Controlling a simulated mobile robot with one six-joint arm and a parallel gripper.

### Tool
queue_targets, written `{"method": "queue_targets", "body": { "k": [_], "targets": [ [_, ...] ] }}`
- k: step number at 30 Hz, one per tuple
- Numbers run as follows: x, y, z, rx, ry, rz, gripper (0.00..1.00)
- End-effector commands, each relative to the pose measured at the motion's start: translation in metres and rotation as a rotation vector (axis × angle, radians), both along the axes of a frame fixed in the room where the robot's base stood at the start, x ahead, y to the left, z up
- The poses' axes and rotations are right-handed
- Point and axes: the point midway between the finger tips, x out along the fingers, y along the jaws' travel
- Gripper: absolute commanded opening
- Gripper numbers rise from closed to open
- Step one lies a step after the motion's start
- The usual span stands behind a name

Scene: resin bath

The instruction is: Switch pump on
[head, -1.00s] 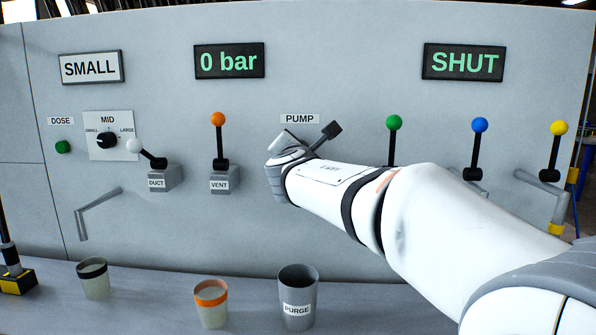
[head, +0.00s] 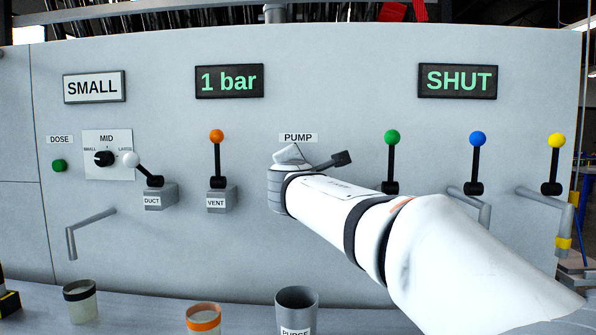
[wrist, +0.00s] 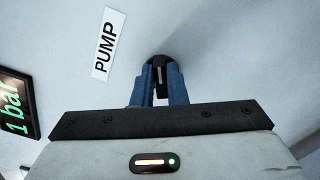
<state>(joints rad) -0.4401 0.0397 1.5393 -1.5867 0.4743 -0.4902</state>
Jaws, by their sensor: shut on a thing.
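The PUMP label (head: 298,138) is on the grey panel, and it also shows in the wrist view (wrist: 108,44). Below it, my arm hides the pump control in the head view. In the wrist view, a dark rounded pump control (wrist: 160,60) stands on the panel between the blue fingers of my gripper (wrist: 161,77). The fingers are shut on it, one on each side. Its exact position is mostly hidden. The pressure display (head: 229,81) reads 1 bar, and part of it shows in the wrist view (wrist: 17,105).
The vent lever (head: 217,160) with an orange ball is left of my arm; the green-ball lever (head: 392,160) is to the right. Blue-ball (head: 476,160) and yellow-ball (head: 553,160) levers are farther right. A grey purge cup (head: 297,305) stands below.

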Motion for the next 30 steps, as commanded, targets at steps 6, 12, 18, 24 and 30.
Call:
{"method": "queue_targets", "body": {
  "k": [6,12,18,24,30],
  "targets": [
    [0.0,0.0,0.0,0.001,0.0,-0.001,0.17],
    [0.0,0.0,0.0,0.0,0.0,-0.001,0.34],
    [0.0,0.0,0.0,0.0,0.0,-0.001,0.34],
    [-0.015,0.001,0.0,0.001,-0.002,0.001,0.34],
    [-0.05,0.002,0.0,0.0,-0.001,0.002,0.34]
  ]
}}
